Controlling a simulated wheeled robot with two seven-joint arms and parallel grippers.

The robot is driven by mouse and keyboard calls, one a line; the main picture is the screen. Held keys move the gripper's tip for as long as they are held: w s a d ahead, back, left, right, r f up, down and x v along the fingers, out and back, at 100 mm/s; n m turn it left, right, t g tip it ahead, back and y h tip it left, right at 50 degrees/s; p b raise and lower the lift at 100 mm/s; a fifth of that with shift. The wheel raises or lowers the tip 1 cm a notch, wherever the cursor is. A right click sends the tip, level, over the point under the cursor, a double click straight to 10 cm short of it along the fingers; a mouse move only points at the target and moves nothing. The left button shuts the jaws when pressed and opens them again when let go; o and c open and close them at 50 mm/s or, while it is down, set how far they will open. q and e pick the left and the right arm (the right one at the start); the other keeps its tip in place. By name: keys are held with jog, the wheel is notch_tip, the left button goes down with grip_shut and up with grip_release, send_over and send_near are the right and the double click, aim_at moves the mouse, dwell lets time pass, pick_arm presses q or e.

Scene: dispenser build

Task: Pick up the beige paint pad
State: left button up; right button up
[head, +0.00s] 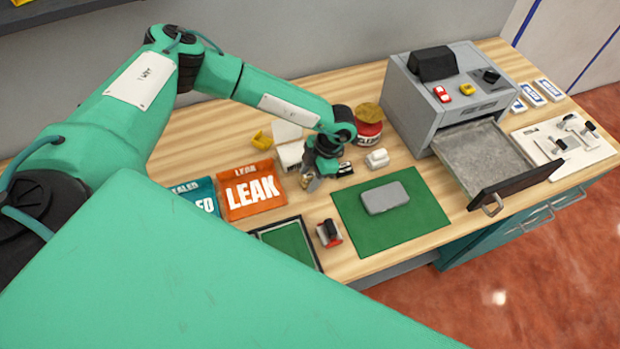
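My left gripper (314,178) points down over the table, just right of an open pale case (288,145) with a raised white lid. The case's front part is pale, perhaps beige, and may be the paint pad; I cannot tell for sure. Small light-brown and dark bits show at the gripper's tip, too small to tell whether they are its fingers or something held. The finger gap is hidden by the wrist. My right gripper is not in view.
A red jar (368,133), a small white block (377,158) and an orange LEAK pouch (250,190) are near the gripper. A grey flat block (384,198) lies on a green mat (420,222). A grey machine (410,100) with an open drawer (465,150) stands right.

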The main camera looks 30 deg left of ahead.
aim_at(310, 175)
pick_arm(q)
jog(key=c, duration=0.6)
jog(key=shift+r, duration=0.15)
notch_tip(310, 175, up, 20)
jog(key=b, duration=0.4)
